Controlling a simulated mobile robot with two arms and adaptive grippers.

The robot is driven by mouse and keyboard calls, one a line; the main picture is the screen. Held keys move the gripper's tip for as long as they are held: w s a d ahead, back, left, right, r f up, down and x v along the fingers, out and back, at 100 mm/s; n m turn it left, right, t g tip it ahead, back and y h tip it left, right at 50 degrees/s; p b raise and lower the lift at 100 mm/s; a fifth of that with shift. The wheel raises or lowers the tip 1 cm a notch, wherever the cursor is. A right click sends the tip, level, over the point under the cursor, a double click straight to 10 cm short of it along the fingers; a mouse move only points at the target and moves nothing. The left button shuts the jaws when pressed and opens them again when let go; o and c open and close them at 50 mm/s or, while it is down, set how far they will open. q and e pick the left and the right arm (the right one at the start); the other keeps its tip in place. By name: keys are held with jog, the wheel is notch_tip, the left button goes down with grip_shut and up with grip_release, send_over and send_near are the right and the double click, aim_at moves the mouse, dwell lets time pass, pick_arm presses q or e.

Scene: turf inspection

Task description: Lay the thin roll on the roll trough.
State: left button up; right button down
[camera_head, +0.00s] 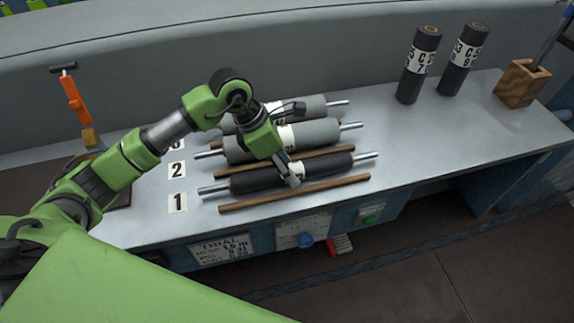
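The thin roll, black with a white label and metal shaft ends (247,180), lies on the bench in the front row beside the number 1 card. It is slimmer than the two grey rolls behind it. My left gripper (289,174) reaches down from above onto the middle of the black roll, at its label. The fingers overlap the roll, and I cannot tell whether they are closed on it. I cannot make out a separate roll trough with certainty. My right gripper is not in view.
A grey roll (316,133) lies in row 2, with another grey roll (312,106) behind. Wooden strips (330,188) run between rows. Black cylinders (418,65) and a wooden holder (521,84) stand at right. An orange-handled tool (75,100) stands at left.

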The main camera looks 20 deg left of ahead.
pick_arm(q)
jog(key=shift+s+f, duration=0.1)
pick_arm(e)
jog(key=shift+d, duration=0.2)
pick_arm(q)
jog(key=v, duration=1.2)
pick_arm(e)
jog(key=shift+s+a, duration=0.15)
pick_arm(q)
jog(key=shift+d, duration=0.1)
